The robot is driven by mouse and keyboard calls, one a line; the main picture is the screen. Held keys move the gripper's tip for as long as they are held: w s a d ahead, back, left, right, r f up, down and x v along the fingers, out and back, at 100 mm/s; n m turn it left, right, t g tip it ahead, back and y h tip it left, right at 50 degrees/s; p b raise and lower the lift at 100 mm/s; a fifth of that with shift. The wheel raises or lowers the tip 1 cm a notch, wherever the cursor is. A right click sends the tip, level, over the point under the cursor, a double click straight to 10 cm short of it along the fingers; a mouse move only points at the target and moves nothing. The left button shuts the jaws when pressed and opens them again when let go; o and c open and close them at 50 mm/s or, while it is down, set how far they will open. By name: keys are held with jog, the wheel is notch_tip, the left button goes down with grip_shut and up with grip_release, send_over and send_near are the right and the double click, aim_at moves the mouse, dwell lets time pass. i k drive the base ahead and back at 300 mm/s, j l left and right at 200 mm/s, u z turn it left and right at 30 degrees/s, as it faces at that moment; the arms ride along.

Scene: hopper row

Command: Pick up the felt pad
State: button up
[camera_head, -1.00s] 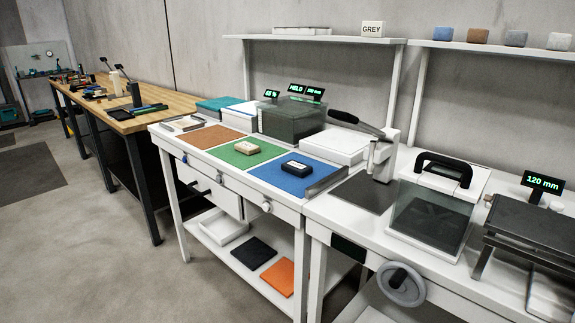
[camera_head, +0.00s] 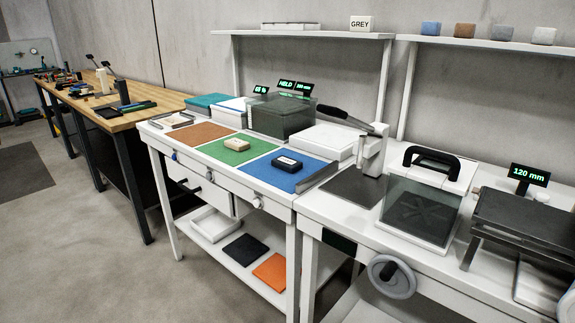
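No piece is labelled as the felt pad, and I cannot tell for sure which one it is. Two flat square pieces lie on the white table's lower shelf: a black one (camera_head: 245,249) and an orange one (camera_head: 271,271). A small dark block with a white label (camera_head: 287,163) rests on the blue mat (camera_head: 275,181). The brown mat (camera_head: 198,134) is bare. My gripper is not in view.
A lever press (camera_head: 372,152), a clear box with a black handle (camera_head: 420,205) and a dark-topped device (camera_head: 519,217) stand on the right-hand table. A handwheel (camera_head: 392,276) juts from its front. A wooden workbench (camera_head: 165,101) stands at left. The floor (camera_head: 95,255) in front is clear.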

aim_at(289, 164)
jog(key=i+j+z, duration=0.1)
jog(key=i, duration=0.35)
jog(key=i+j+z, duration=0.15)
jog(key=i, duration=0.25)
jog(key=i+j+z, duration=0.1)
jog(key=i, duration=0.35)
jog(key=j, duration=0.1)
